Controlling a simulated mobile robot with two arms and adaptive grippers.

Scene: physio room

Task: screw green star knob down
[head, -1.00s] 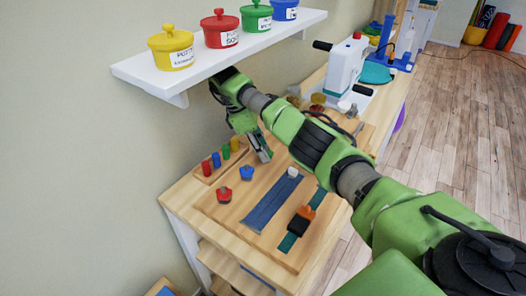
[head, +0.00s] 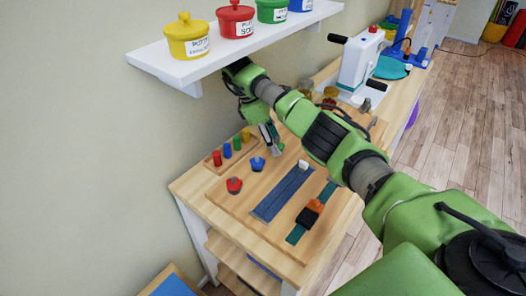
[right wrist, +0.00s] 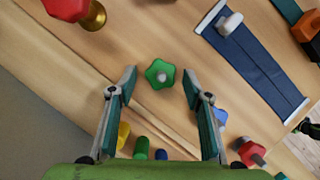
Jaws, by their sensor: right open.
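The green star knob (right wrist: 160,73) shows from above in the right wrist view, with a grey centre, over the wooden board. My right gripper (right wrist: 159,76) is open, with one finger on each side of the knob and a gap on both sides. In the head view my right gripper (head: 273,147) is low over the board, beyond the blue knob (head: 257,163). The green knob is hard to make out there beside the fingers. How far down the knob sits cannot be told. My left gripper is not in view.
A red knob (head: 234,185) is near the board's left edge. A rack with coloured pegs (head: 227,150) stands by the wall. Blue (head: 283,193) and teal straps lie to the right. A white shelf (head: 225,56) with pots hangs above my right forearm.

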